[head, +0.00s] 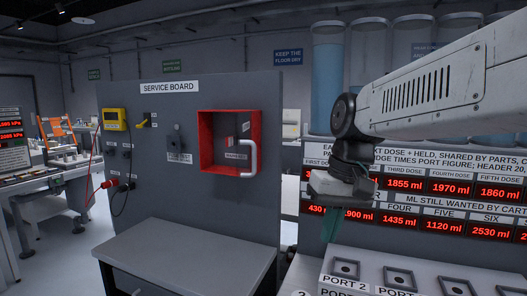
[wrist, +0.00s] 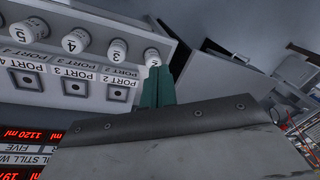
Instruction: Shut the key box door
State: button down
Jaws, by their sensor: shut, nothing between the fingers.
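The red key box (head: 204,140) is mounted on the grey service board. Its inside shows through the front, with a small red-and-grey piece and a white label in it. A pale, curved handle (head: 254,158) stands at its right edge. I cannot clearly make out the door panel or its angle. My gripper (head: 329,230) is to the right of the key box and lower, apart from it, with its teal fingers pointing down. In the wrist view the fingers (wrist: 158,86) are together and empty, and the key box is not seen there.
A grey cabinet (head: 195,265) juts out below the board. A yellow device (head: 115,119) and a knob (head: 177,139) sit left of the key box. A port panel (head: 420,275) lies below my gripper, with red number displays (head: 450,189) behind. Floor shows at far left.

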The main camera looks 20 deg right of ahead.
aim_at(253, 153)
jog(key=w+d+r+n+t+y, duration=0.1)
jog(key=w+d+r, duration=0.2)
jog(key=w+r, duration=0.35)
jog(key=w+d+r+t+y, duration=0.1)
jog(key=w+d+r+y, duration=0.15)
jog(key=w+r, duration=0.35)
jog(key=w+a+r+n+t, duration=0.1)
jog(key=w+r+n, duration=0.2)
jog(key=r, duration=0.4)
jog(key=w+a+f, duration=0.3)
jog(key=a+f, duration=0.5)
jog(key=a, duration=0.1)
jog(key=shift+w+y, duration=0.15)
jog(key=shift+y, duration=0.3)
